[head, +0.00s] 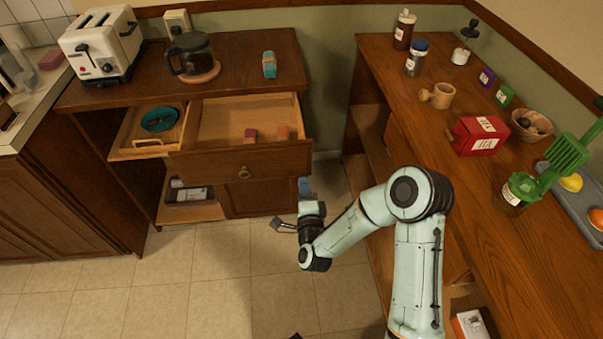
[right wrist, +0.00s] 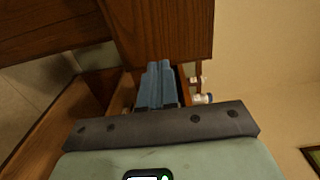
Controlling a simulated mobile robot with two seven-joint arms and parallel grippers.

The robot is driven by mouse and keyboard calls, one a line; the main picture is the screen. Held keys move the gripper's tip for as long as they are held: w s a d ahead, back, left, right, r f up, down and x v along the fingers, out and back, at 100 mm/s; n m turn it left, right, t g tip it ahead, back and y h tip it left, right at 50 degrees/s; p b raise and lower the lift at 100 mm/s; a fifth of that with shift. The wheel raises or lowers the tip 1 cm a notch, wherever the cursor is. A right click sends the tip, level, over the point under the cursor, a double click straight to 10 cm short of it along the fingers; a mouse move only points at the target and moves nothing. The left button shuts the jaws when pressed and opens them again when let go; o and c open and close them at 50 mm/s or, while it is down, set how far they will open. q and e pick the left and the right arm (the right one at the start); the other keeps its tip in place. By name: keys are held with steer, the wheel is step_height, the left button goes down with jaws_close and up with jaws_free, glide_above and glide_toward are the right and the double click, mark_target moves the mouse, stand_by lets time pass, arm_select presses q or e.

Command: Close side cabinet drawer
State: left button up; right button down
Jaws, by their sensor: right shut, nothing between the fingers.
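The side cabinet drawer (head: 200,164) is pulled out, with its wooden front and round knob (head: 244,172) facing me. Two small reddish blocks (head: 251,133) lie inside it. My right gripper (head: 305,186) has its blue fingers shut and empty, just in front of and below the right end of the drawer front. In the right wrist view the shut fingers (right wrist: 157,85) point toward a wooden panel (right wrist: 165,28); I cannot tell if they touch it. My left gripper is not in view.
A shallower open drawer (head: 125,154) at the left holds a teal bowl (head: 159,119). A toaster (head: 101,44), coffee pot (head: 190,55) and blue item (head: 269,65) stand on the cabinet top. A cluttered wooden counter (head: 480,215) runs along the right. The tiled floor (head: 200,280) is clear.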

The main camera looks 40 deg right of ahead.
mark_target(301, 165)
steer(key=shift+x, duration=2.6)
